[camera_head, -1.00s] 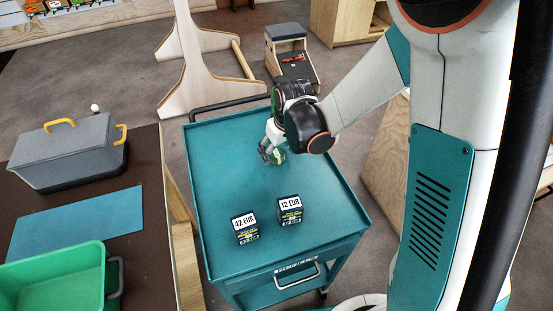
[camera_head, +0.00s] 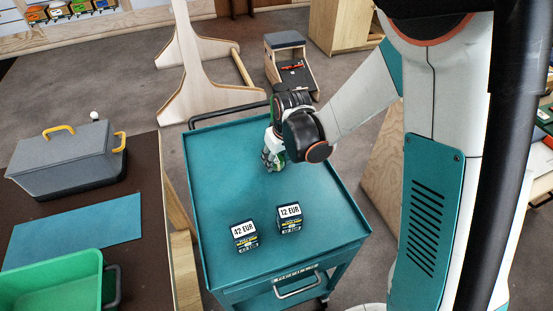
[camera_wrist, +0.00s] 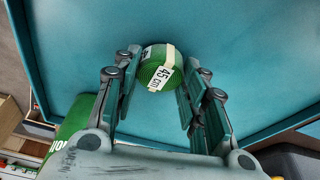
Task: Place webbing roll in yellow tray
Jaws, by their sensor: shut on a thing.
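The webbing roll (camera_wrist: 160,74) is green, with a pale band and a "45 cm" label, in the wrist view. My gripper (camera_wrist: 157,88) has its fingers on both sides of it and is shut on it. In the head view my gripper (camera_head: 272,160) is over the far part of the teal cart top (camera_head: 235,180), with the roll mostly hidden behind the fingers. I cannot tell whether the roll touches the cart top. No yellow tray shows in these frames.
Two dark boxes marked 42 EUR (camera_head: 245,235) and 12 EUR (camera_head: 289,217) stand nearer on the cart. A dark table on the left holds a grey toolbox (camera_head: 68,160), a blue mat (camera_head: 75,232) and a green bin (camera_head: 50,285). The cart's right side is clear.

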